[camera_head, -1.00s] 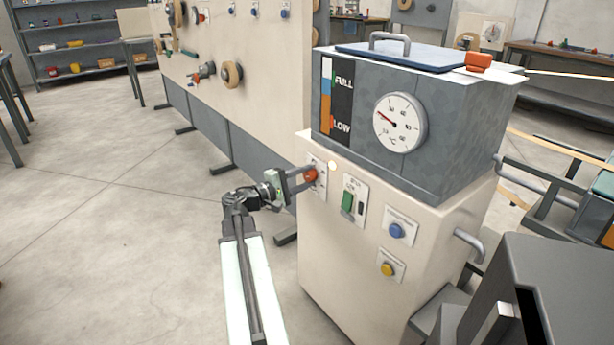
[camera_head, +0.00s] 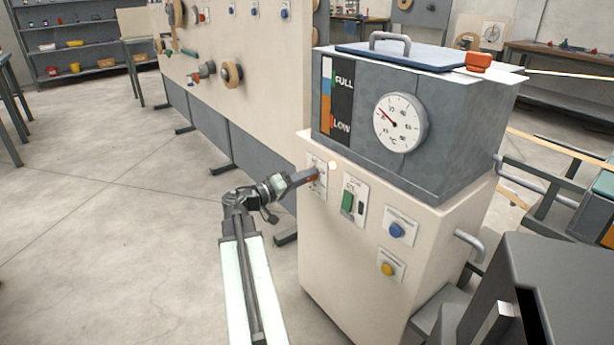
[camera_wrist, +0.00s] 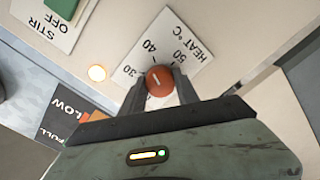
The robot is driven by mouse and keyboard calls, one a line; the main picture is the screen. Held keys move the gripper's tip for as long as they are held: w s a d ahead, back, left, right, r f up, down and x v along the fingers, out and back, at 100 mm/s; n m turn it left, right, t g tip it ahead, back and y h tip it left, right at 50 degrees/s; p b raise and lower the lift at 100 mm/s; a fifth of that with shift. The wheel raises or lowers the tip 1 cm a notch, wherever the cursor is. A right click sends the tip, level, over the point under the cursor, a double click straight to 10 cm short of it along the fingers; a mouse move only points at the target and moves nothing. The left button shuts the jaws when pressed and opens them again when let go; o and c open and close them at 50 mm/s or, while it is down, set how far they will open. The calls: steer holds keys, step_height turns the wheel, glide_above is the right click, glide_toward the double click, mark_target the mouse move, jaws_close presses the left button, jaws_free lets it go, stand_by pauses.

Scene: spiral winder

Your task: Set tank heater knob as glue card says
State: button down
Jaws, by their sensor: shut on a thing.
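The heater knob (camera_wrist: 160,80) is round and orange-red with a short white pointer line, on a white plate (camera_wrist: 183,35) marked HEAT °C with 30, 40 and 50. Its line points up the picture, roughly between the 40 and 50 marks; I cannot tell the exact setting. My gripper (camera_wrist: 160,88) is shut on the knob, one finger on each side. In the head view my gripper (camera_head: 312,177) reaches the panel from the left and hides most of the knob. I cannot make out a glue card.
The grey tank (camera_head: 460,130) carries a round °C dial (camera_head: 400,122) and a FULL/LOW level strip (camera_head: 326,95). A lit lamp (camera_head: 333,165) is close by the knob. The green STIR switch (camera_head: 347,202), blue button (camera_head: 396,230) and yellow button (camera_head: 388,269) are to the right.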

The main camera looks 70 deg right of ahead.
steer(key=shift+s+f+m, duration=0.1)
steer(key=shift+s+m, duration=0.05)
steer(key=shift+m, duration=0.75)
steer(key=c, duration=0.9)
jaws_free()
steer(key=v, duration=0.8)
